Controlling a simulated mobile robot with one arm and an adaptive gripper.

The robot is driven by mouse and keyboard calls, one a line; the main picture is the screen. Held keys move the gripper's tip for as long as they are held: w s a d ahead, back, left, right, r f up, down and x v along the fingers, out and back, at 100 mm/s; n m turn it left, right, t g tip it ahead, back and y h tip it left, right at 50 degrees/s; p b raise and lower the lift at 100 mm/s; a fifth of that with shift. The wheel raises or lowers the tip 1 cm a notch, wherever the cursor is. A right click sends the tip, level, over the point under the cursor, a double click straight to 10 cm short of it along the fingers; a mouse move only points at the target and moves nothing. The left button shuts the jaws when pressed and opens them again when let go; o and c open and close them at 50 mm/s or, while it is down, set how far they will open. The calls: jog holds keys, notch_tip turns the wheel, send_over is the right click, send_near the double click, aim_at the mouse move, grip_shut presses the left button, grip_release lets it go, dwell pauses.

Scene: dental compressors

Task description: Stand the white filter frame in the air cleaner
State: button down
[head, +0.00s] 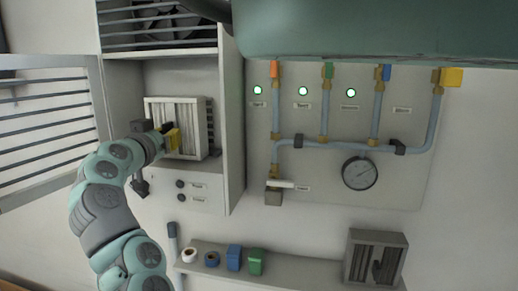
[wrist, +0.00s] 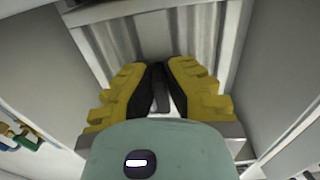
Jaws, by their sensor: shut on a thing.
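The white filter frame (head: 195,115) with its pleated face stands upright in the open bay of the air cleaner (head: 231,130). It looks slightly tilted or turned in the head view; I cannot tell whether it is fully seated. My gripper (head: 171,140) is at the front of the frame, low and to the left of its middle. In the wrist view my gripper (wrist: 160,85) has its yellow-and-black fingers closed together on a small dark tab in front of the pleated filter frame (wrist: 155,30). The frame's back and lower edge are hidden.
The air cleaner's slatted door (head: 48,125) hangs open at the left. A shelf (head: 300,270) below carries tape rolls, blue and green boxes and a grey framed filter (head: 375,258). A pipe panel with a gauge (head: 360,173) is at the right.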

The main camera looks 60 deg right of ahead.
jog(key=shift+s+f+b, duration=0.1)
jog(key=shift+f+b, duration=0.25)
jog(key=shift+b, duration=0.25)
dwell(0.4)
jog(key=shift+c, duration=2.3)
grip_release()
